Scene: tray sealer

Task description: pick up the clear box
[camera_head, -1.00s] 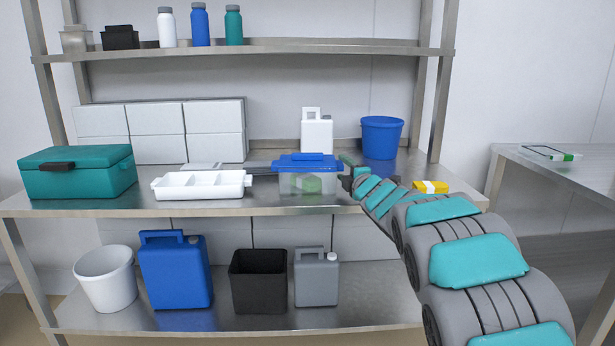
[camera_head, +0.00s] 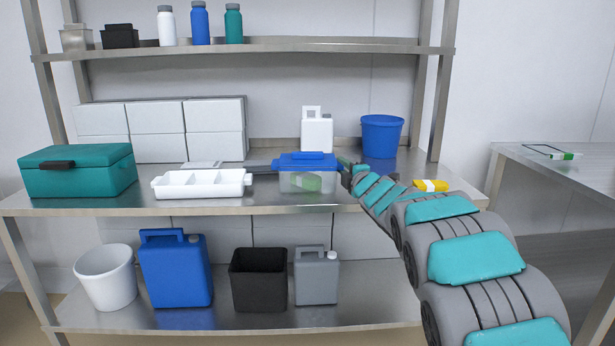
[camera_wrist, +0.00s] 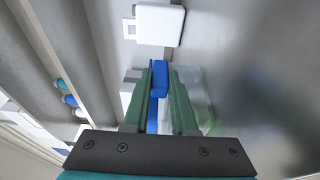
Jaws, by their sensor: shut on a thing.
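The clear box (camera_head: 291,184) has see-through walls, a blue lid with a raised blue handle, and something green inside. It stands upright at the front middle of the steel worktop. My gripper (camera_head: 342,164) reaches it from the right at lid height. In the wrist view, the green fingers of my gripper (camera_wrist: 161,75) are shut on a blue part of the lid, and the clear wall (camera_wrist: 195,78) shows beside them. The arm hides part of the box's right side. I cannot tell whether the box's base touches the worktop.
A white divided tray (camera_head: 202,194) stands close left of the box, with a teal case (camera_head: 76,178) further left. A white jug (camera_head: 316,134) and blue bucket (camera_head: 381,137) stand behind. A yellow item (camera_head: 431,186) lies right, near my arm. A shelf (camera_head: 270,48) hangs above.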

